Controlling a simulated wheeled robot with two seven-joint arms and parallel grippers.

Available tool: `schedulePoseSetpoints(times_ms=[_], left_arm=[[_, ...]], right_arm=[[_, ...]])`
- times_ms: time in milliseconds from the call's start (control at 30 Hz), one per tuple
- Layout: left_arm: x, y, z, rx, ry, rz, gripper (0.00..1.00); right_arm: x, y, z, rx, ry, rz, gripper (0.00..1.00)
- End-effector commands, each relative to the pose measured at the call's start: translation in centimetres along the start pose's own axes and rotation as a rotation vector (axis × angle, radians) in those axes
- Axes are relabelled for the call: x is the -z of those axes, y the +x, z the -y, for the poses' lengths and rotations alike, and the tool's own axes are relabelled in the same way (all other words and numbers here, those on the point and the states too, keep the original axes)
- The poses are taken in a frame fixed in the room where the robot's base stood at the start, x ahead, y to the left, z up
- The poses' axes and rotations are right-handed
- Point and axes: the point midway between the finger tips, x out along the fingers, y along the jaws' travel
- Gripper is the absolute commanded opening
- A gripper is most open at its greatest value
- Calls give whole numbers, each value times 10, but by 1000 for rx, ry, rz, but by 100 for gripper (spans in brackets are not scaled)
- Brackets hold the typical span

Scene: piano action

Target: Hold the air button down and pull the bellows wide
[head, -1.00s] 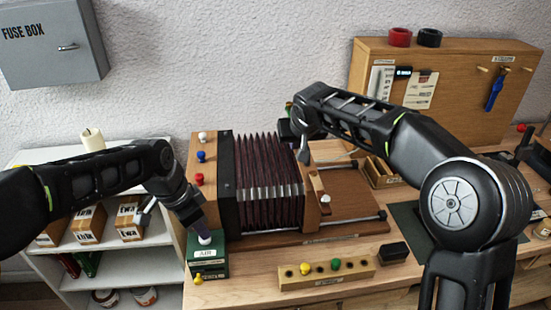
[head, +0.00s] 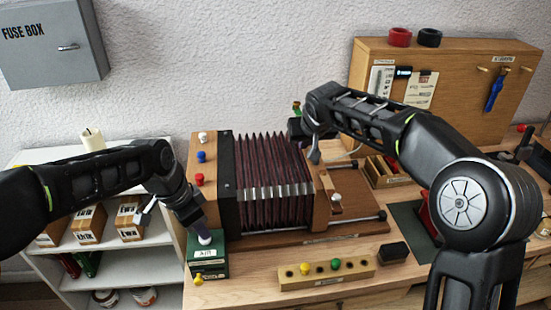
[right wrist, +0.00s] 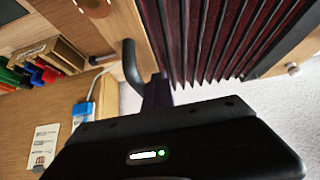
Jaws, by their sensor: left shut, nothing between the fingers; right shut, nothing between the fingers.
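The bellows (head: 272,180) has dark red pleats and stands partly open between a fixed left block with a black panel (head: 228,185) and a wooden moving end board (head: 322,205). My left gripper (head: 203,236) is shut, pointing down onto the pale air button (head: 205,240) on the green box labelled AIR (head: 208,262); how far the button is pressed is hidden. My right gripper (head: 300,130) is at the board's far upper edge, its tips hidden there. In the right wrist view its shut fingers (right wrist: 157,92) are beside the board and a dark curved handle (right wrist: 131,65); contact is unclear.
The board stands over a wooden base with a metal rail (head: 350,220), with free length to the right. A peg block (head: 326,273) and a small black box (head: 393,253) lie in front. A wooden tool panel (head: 450,90) stands behind.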

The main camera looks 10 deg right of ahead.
Motion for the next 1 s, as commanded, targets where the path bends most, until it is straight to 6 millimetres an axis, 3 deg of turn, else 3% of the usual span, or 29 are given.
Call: schedulePoseSetpoints(times_ms=[600, 1000], left_arm=[[0, 0, 0, -1, 0, 1, 0], [0, 0, 0, -1, 0, 1, 0]], right_arm=[[0, 0, -34, -3, 1, 0, 0], [0, 0, -34, -2, 0, 0, 0]])
